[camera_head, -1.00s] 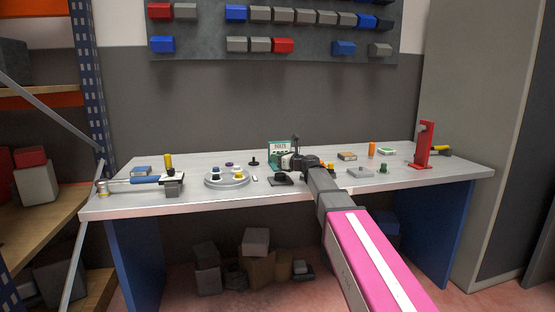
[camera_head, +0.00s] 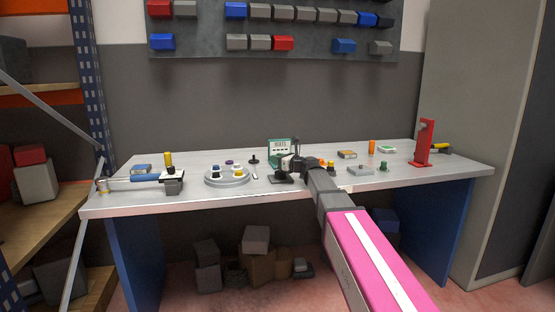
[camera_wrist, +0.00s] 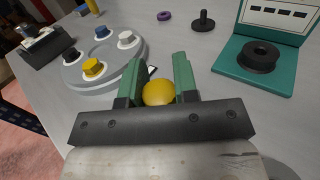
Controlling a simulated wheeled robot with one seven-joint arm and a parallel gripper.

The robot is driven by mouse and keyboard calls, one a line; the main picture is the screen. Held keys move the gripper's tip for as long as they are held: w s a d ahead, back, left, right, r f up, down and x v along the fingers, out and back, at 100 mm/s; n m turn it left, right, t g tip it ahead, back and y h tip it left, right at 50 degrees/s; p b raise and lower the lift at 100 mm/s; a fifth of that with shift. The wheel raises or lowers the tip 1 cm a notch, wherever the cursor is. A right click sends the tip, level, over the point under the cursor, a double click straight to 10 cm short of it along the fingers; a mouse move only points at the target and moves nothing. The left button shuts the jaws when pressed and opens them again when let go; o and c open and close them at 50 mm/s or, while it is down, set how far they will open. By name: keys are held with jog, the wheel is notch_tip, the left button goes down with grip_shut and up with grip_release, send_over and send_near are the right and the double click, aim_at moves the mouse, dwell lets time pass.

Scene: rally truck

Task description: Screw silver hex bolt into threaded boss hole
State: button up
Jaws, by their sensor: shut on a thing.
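My gripper (camera_wrist: 158,85) has green fingers and is shut on a yellow rounded thing (camera_wrist: 158,94). In the head view my gripper (camera_head: 288,163) is just above the table, in front of the teal sign (camera_head: 279,147). A black cylinder with a central hole (camera_wrist: 260,57) stands on a teal base at the upper right of the wrist view, apart from the fingers. A dark low plate (camera_head: 281,179) lies below my gripper in the head view. I cannot make out a silver hex bolt, and I cannot tell which part is the threaded boss.
A round grey tray (camera_wrist: 71,75) with coloured knobs lies left of my gripper. A black knob (camera_wrist: 203,20) and purple ring (camera_wrist: 165,16) lie beyond it. A red stand (camera_head: 424,145) is at the table's right. A blue-handled tool (camera_head: 145,180) lies at the left.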

jog(key=shift+f, duration=0.7)
jog(key=o, duration=1.1)
jog(key=shift+c, duration=0.2)
jog(key=v, duration=1)
jog(key=shift+s+d, duration=0.25)
jog(key=shift+d, duration=0.05)
